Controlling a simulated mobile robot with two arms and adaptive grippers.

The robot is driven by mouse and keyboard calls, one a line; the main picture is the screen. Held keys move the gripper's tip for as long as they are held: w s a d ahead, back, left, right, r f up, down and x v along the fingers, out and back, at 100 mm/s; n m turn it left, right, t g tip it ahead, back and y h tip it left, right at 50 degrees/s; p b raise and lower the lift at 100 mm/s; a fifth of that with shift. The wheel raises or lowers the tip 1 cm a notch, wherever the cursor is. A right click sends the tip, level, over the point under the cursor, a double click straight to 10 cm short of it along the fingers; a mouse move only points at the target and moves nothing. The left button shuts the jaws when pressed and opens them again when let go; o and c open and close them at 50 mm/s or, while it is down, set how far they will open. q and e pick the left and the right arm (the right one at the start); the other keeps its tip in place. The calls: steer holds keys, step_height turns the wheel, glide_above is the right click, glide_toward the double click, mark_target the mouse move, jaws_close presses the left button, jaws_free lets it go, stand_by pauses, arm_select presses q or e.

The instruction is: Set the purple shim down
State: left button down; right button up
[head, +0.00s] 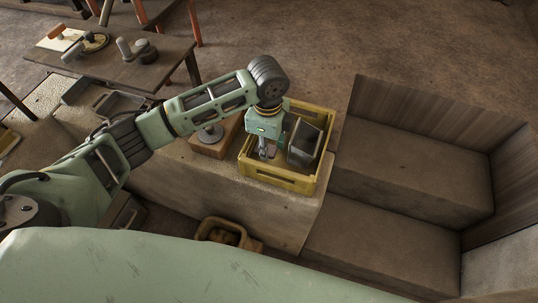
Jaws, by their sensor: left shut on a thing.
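My left gripper (264,152) points down inside the yellow crate (278,179), in its left half. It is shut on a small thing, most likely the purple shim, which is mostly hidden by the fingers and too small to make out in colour. I cannot tell whether the thing touches the crate floor. My right gripper is not in view.
A grey metal bin (304,143) stands in the crate, right of my gripper. A wooden block with a round metal part (210,134) sits left of the crate. A dark table (125,65) with tools stands at the back left. Low stone steps (410,165) lie to the right.

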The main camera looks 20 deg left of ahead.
arm_select(q)
steer(key=shift+f, duration=2.95)
steer(key=shift+f, duration=0.1)
steer(key=c, duration=1.6)
jaws_free()
steer(key=shift+o, duration=0.2)
step_height(320, 180, up, 12)
steer(key=shift+r, duration=0.1)
